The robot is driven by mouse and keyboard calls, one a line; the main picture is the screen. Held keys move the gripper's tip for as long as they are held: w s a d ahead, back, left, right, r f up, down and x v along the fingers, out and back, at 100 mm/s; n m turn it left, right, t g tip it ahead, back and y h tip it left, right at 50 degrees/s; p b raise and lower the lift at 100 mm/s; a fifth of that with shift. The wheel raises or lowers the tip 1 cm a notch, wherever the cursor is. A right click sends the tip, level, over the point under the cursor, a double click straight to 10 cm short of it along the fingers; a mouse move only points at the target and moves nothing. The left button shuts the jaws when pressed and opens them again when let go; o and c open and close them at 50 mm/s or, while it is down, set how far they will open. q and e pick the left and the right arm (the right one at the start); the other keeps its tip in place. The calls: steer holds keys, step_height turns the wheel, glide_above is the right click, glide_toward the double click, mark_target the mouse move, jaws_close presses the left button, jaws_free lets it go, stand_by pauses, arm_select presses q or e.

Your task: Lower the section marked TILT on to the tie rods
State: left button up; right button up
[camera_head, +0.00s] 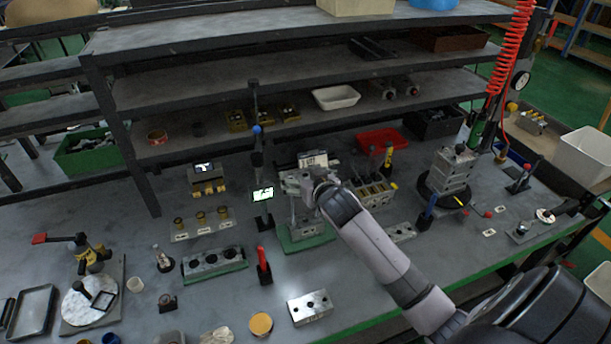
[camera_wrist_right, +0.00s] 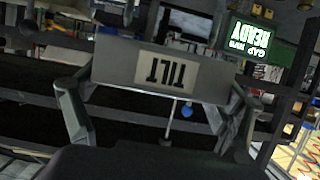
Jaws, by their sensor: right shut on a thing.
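The section marked TILT (camera_head: 314,158) is a light grey block held up in my right gripper (camera_head: 307,188). In the right wrist view the section (camera_wrist_right: 130,68) spans between the two fingers of the gripper (camera_wrist_right: 165,92), its black TILT label upside down. In the head view it is above a green-based stand (camera_head: 306,241) with upright tie rods (camera_head: 293,219), apart from the base. My gripper and arm partly hide the rods, so I cannot tell whether the rod tops meet the section's holes. My left gripper is not in view.
A lit display (camera_head: 263,194) stands just left of the stand; in the wrist view the display (camera_wrist_right: 262,50) reads READY. A red-handled tool (camera_head: 263,266) and a drilled block (camera_head: 310,307) are in front. A block with several slots (camera_head: 375,193) stands close on the right.

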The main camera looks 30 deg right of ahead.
mark_target(306, 221)
steer(key=shift+f+b, duration=4.55)
steer(key=shift+f, duration=2.7)
steer(key=o, duration=1.4)
steer(key=shift+f, duration=0.15)
steer(key=v, duration=1.2)
